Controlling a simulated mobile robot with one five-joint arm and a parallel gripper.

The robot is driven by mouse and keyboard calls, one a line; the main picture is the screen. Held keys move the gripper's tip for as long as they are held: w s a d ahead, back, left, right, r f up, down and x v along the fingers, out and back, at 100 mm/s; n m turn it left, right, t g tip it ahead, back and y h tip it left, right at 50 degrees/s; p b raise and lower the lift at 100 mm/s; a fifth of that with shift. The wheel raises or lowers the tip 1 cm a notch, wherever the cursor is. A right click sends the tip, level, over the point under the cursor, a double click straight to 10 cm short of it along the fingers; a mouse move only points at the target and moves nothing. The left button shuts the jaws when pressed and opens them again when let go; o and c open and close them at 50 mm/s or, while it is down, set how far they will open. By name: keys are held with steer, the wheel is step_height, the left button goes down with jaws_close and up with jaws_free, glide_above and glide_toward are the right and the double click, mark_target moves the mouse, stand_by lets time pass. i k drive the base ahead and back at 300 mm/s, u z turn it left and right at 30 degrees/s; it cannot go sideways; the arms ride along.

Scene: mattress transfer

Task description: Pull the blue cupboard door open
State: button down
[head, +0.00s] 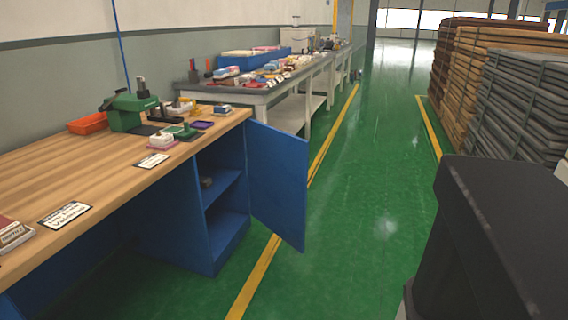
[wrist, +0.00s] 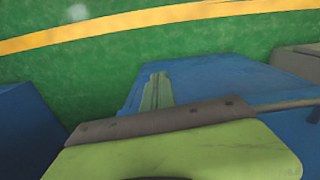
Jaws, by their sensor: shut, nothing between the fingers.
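The blue cupboard door (head: 277,183) stands swung wide open in the head view, hinged at the right front of the blue cupboard (head: 195,225) under the wooden workbench. The cupboard's inside and its shelf (head: 218,187) show. My gripper (wrist: 158,82) shows in the wrist view with its narrow green fingers shut and nothing between them. A blue panel (wrist: 205,75) lies behind the fingers, and another blue surface (wrist: 25,130) is at the left edge. I cannot tell for sure which is the door, or whether the fingers touch it. My gripper is not in the head view.
The wooden bench top (head: 100,165) carries a green press (head: 130,110), an orange tray (head: 87,123) and small parts. The green floor (head: 355,220) right of the door is clear. Stacked slabs (head: 515,105) stand at the right.

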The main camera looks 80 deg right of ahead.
mark_target(278, 159)
steer(key=z, duration=0.1)
steer(key=k, duration=0.5)
steer(key=u, duration=0.8)
steer(key=k, duration=0.6)
steer(key=z, duration=1.1)
steer(key=i, duration=1)
steer(key=u, duration=0.1)
